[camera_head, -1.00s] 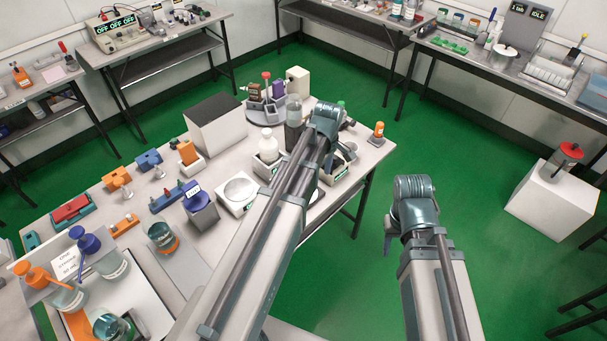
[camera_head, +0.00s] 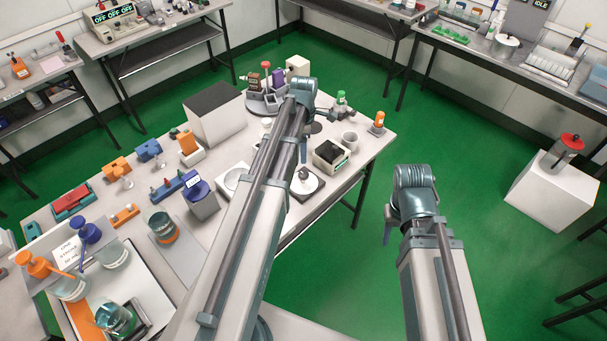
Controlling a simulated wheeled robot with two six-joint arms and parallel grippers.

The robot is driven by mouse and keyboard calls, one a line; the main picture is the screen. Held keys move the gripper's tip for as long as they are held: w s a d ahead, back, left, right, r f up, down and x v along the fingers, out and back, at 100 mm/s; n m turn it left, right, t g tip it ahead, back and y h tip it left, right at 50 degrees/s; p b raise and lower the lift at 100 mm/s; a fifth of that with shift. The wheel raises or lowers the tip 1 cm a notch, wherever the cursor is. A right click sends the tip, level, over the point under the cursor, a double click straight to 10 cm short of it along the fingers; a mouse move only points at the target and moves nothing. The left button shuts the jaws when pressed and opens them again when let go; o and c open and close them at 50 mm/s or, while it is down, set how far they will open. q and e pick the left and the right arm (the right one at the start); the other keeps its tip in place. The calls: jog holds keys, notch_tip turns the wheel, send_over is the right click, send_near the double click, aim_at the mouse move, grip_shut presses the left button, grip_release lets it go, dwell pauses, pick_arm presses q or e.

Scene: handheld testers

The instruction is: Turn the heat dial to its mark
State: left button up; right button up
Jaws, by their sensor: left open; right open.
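No part is clearly readable as the heat dial. A pale round disc with a small dark knob (camera_head: 304,176) sits on a dark square base on the main bench, just right of my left forearm; I cannot tell if it is the dial, and no mark is readable. A white box with a dark top and a small green panel (camera_head: 331,156) stands beside it. My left gripper (camera_head: 326,115) is over the far part of the bench, small and partly hidden by its wrist; it is open. My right gripper (camera_head: 388,228) is over the floor right of the bench, mostly hidden, open and apart from everything.
A grey cup (camera_head: 349,140), a green-capped bottle (camera_head: 341,99) and an orange bottle (camera_head: 378,121) stand near the bench's right end. A large dark-topped box (camera_head: 216,115) stands left of my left forearm. Beakers and coloured tools crowd the left. Green floor lies right.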

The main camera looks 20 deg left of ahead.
aim_at(303, 174)
pick_arm(q)
notch_tip(303, 174, down, 11)
jog(key=b, duration=1)
jog(key=shift+f, duration=0.2)
grip_shut()
